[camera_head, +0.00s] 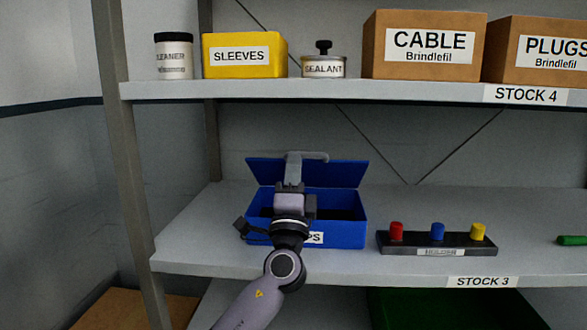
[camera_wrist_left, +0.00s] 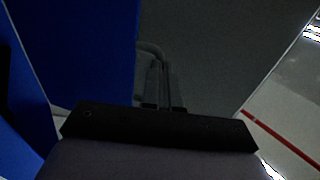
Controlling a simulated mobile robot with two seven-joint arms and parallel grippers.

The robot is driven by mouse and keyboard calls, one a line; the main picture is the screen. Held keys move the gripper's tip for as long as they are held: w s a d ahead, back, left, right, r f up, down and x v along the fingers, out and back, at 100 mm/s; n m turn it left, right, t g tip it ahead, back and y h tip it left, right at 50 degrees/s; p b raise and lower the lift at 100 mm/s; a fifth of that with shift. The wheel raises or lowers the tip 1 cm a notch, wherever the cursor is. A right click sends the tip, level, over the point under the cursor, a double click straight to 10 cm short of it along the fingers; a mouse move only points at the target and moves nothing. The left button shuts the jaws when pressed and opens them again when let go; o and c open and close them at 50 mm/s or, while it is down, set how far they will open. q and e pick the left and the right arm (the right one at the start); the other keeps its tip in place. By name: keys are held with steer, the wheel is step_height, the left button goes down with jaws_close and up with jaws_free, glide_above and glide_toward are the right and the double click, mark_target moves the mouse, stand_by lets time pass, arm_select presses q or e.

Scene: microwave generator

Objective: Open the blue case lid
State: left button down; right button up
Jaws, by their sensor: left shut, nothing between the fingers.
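The blue case (camera_head: 345,220) stands on the middle shelf with a white label on its front, partly hidden by my left arm. Its lid (camera_head: 345,173) stands raised at the back, tilted open, and a dark inside shows below it. My left gripper (camera_head: 306,157) is in front of the raised lid, above the case; whether it touches the lid I cannot tell. In the left wrist view the gripper (camera_wrist_left: 168,85) is shut with nothing in it, and blue surfaces, one of them a large panel (camera_wrist_left: 85,50), fill the left side. My right gripper is not in view.
A black holder (camera_head: 440,246) with red, blue and yellow pegs sits right of the case. A green item (camera_head: 572,240) lies farther right. The upper shelf (camera_head: 400,90) carries boxes and jars above the lid. A metal post (camera_head: 128,160) stands at left.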

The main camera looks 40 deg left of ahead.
arm_select(q)
steer(key=shift+g, duration=0.5)
steer(key=x, duration=0.3)
steer(key=r+p+x, duration=0.1)
steer(key=x, duration=0.2)
steer(key=s+p+x, duration=0.1)
steer(key=x, duration=0.2)
steer(key=shift+w+d+r, duration=0.2)
steer(key=shift+w+r, duration=0.05)
steer(key=shift+r, duration=0.4)
steer(key=shift+x, duration=1.1)
steer(key=shift+f, duration=0.15)
